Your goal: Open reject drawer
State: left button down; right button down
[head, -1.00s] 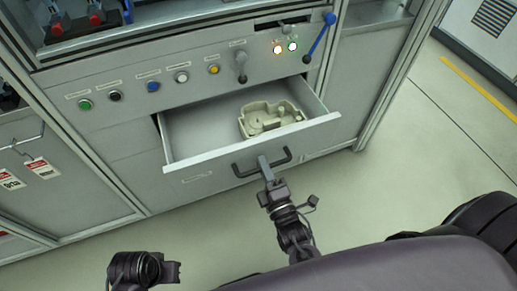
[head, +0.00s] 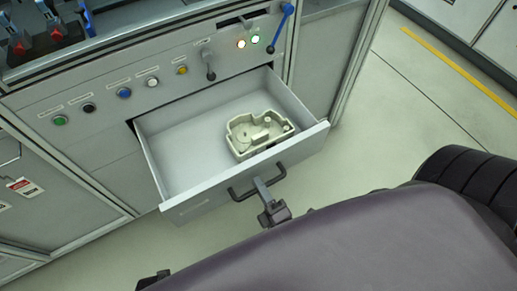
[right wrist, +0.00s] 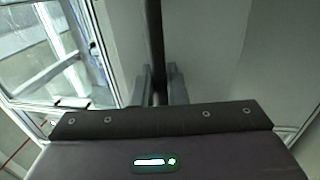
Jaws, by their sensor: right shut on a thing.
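The reject drawer (head: 207,200) is a grey drawer pulled well out of the machine's front panel. Its inside shows, with a pale cast part (head: 260,134) lying toward its right side. The drawer front has a dark bar handle (head: 281,171). My right gripper (head: 262,187) is shut on the middle of this handle. In the right wrist view the two fingers (right wrist: 160,88) sit on either side of the dark handle bar (right wrist: 155,40). Of my left arm only a dark scrap (head: 154,280) shows at the bottom edge; its jaws cannot be made out.
Above the drawer are several coloured buttons, a small dark lever (head: 208,65), lit lamps (head: 248,41) and a blue-handled lever (head: 281,27). A red and white tag (head: 24,187) hangs at the left. The floor to the right is clear up to a yellow line (head: 455,68).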

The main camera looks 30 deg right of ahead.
jog(key=c, duration=1.5)
grip_release()
jog(key=shift+c, duration=0.2)
pick_arm(q)
jog(key=shift+d+r, duration=0.2)
jog(key=shift+r, duration=0.25)
pick_arm(e)
jog(key=s+f, duration=0.1)
jog(key=s, duration=0.6)
jog(key=shift+s+f, duration=0.25)
jog(key=shift+s, duration=0.1)
jog(key=shift+d, duration=0.1)
